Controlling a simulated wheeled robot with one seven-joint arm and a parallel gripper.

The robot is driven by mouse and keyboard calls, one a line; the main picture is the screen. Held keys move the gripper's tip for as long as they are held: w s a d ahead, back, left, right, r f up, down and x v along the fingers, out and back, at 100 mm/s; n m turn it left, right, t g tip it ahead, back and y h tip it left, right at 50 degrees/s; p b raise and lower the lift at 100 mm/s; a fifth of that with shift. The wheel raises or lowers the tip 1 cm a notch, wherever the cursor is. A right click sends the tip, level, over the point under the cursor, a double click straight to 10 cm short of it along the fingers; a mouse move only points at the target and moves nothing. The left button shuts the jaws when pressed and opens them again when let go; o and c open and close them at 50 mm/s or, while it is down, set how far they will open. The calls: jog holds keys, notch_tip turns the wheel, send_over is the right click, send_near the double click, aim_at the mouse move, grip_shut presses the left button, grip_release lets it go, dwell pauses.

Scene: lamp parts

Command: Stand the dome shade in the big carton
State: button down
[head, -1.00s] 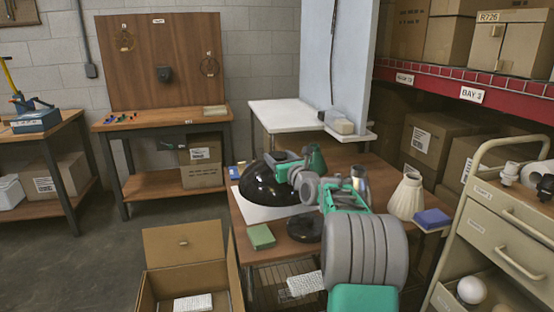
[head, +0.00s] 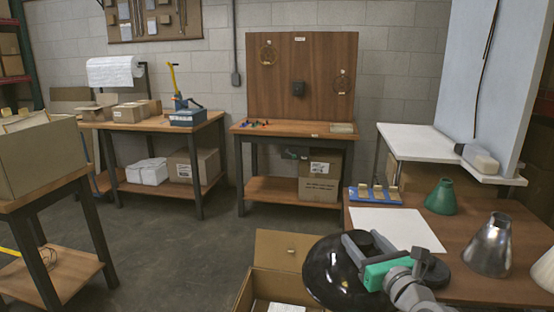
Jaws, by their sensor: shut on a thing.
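The dome shade (head: 325,276) is glossy black. It is held in front of the work table's left edge and appears tilted. My gripper (head: 368,248) is shut on its upper right rim area; the exact contact is partly hidden. The big open brown carton (head: 287,250) stands low at the bottom middle, with a raised flap at its back and white packing (head: 279,307) inside. The shade covers the carton's right part in the picture. I cannot tell how high the shade is above the carton.
The work table (head: 500,283) at right holds a white sheet (head: 398,227), a blue tray (head: 375,195), a green shade (head: 441,197) and a metal shade (head: 490,247). Another carton (head: 40,157) stands on a stand at left. The floor (head: 160,245) between is clear.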

aim_at(346, 266)
jog(key=shift+n+y, duration=0.3)
jog(key=shift+y, duration=0.1)
jog(key=s+a, duration=0.1)
jog(key=s+a+p, duration=0.1)
jog(key=s+a, duration=0.1)
jog(key=s+a+f, duration=0.1)
jog(key=s+a, duration=0.1)
jog(key=r+p, duration=0.1)
jog(key=p, duration=0.1)
jog(key=shift+w+d+p, duration=0.1)
jog(key=shift+w+p, duration=0.25)
jog(key=shift+p, duration=0.05)
jog(key=r+p, duration=0.1)
jog(key=p, duration=0.2)
jog(key=w+r+p, duration=0.1)
jog(key=p, duration=0.1)
jog(key=r+p, duration=0.1)
jog(key=p, duration=0.2)
jog(key=shift+w+r+p, duration=0.2)
jog(key=shift+w+p, duration=0.05)
jog(key=shift+p, duration=0.05)
jog(key=p, duration=0.4)
jog(key=shift+w+r, duration=0.25)
jog(key=shift+r, duration=0.05)
jog(key=shift+f+p, duration=0.25)
jog(key=shift+p, duration=0.55)
jog(key=shift+f, duration=0.25)
jog(key=shift+r, duration=0.1)
